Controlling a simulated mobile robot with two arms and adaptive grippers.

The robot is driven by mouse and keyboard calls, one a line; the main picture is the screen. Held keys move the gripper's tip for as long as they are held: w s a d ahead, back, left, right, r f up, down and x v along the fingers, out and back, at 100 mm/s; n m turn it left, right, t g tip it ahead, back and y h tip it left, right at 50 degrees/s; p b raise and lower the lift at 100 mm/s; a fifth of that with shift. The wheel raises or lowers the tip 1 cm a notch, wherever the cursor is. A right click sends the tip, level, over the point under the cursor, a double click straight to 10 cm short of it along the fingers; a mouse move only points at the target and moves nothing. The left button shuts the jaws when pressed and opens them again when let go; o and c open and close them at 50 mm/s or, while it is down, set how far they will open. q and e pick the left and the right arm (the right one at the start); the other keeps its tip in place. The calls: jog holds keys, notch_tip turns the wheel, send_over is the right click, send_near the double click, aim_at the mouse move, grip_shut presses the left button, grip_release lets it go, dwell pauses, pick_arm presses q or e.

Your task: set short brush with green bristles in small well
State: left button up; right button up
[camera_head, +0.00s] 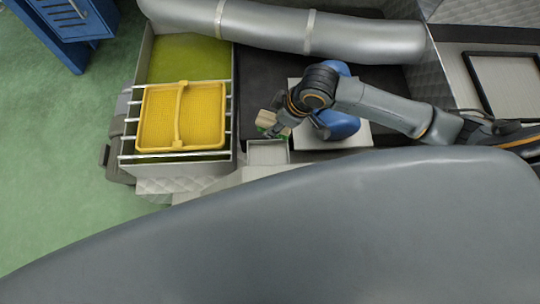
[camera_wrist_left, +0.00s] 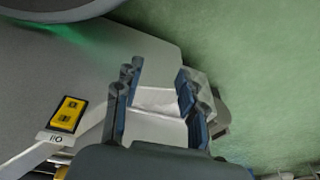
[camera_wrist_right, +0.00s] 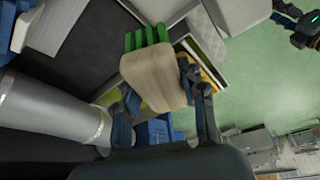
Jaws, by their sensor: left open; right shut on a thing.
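The short brush has a pale wooden block (camera_head: 267,117) and green bristles. My right gripper (camera_head: 279,127) is shut on it and holds it near the back edge of the small well. In the right wrist view the wooden block (camera_wrist_right: 155,77) sits between the fingers of my right gripper (camera_wrist_right: 160,85), with the green bristles (camera_wrist_right: 146,39) pointing away from the palm. The small well (camera_head: 267,153) is a pale, open, box-shaped recess just below the brush in the head view. My left gripper (camera_wrist_left: 156,88) is open and empty; the head view does not show it.
A yellow basket (camera_head: 150,148) rests on rails over a bin with yellow-green contents, left of the well. A blue rounded object (camera_head: 341,124) stands on a white board (camera_head: 359,141) beneath my right arm. A silver duct (camera_head: 270,28) runs along the back.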

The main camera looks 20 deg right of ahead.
jog(key=f+n+b, duration=0.1)
jog(key=f+b, duration=0.1)
jog(key=f, duration=0.3)
jog(key=a+f+n+g+b, duration=0.1)
jog(key=f+n+b, duration=0.1)
jog(key=f, duration=0.3)
jog(key=a+f+n+b, duration=0.1)
jog(key=f+b, duration=0.2)
jog(key=f, duration=0.2)
jog(key=shift+s+a+f+n+g+y, duration=0.15)
jog(key=shift+s+f+n+g+y, duration=0.15)
jog(key=shift+s+n+g+y, duration=0.1)
jog(key=shift+f, duration=0.45)
pick_arm(q)
notch_tip(320, 180, up, 16)
jog(key=w+t+b, duration=0.1)
jog(key=shift+w, duration=0.25)
pick_arm(e)
jog(key=shift+f, duration=1.55)
pick_arm(q)
jog(key=shift+a, duration=0.1)
pick_arm(e)
jog(key=shift+f, duration=0.1)
jog(key=o, duration=1)
jog(key=shift+f, duration=0.1)
